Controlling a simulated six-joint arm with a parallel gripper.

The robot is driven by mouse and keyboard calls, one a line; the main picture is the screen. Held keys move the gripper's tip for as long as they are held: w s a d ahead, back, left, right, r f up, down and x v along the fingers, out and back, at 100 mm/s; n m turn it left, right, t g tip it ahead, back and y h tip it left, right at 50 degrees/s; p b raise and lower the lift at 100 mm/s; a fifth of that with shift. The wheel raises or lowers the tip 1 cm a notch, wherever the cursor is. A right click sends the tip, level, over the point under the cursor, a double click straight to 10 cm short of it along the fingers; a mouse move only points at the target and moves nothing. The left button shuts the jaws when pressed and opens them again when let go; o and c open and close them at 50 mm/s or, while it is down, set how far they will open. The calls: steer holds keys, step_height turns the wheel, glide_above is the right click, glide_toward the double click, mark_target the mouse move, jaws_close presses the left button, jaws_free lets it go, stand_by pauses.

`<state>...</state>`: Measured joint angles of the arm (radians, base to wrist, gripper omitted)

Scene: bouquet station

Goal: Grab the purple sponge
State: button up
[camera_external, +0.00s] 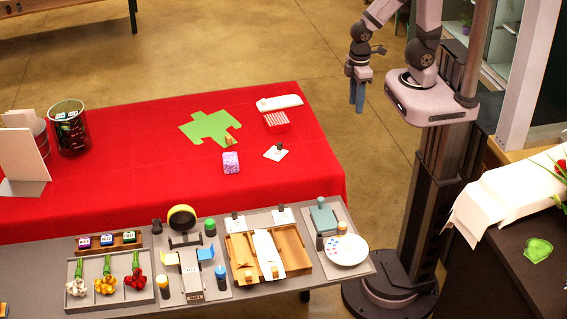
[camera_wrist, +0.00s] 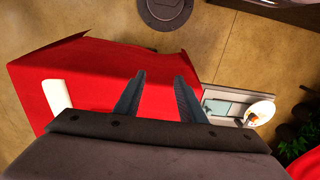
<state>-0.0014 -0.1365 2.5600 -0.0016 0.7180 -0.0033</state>
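The purple sponge (camera_external: 231,162) is a small block with a pale purple top, standing on the red tablecloth near the middle of the outside view. My gripper (camera_external: 357,97) hangs in the air beyond the right edge of the red table, well to the right of the sponge and apart from it. In the wrist view, the two dark fingers of my gripper (camera_wrist: 158,98) are spread apart with nothing between them. The sponge cannot be made out in the wrist view.
A grey bench (camera_external: 130,250) with flowers, bottles and a wooden tray (camera_external: 297,250) runs along the front. A bin (camera_external: 69,135) stands left.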

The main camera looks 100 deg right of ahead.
steer(key=shift+o, duration=0.5)
steer(key=o, duration=0.9)
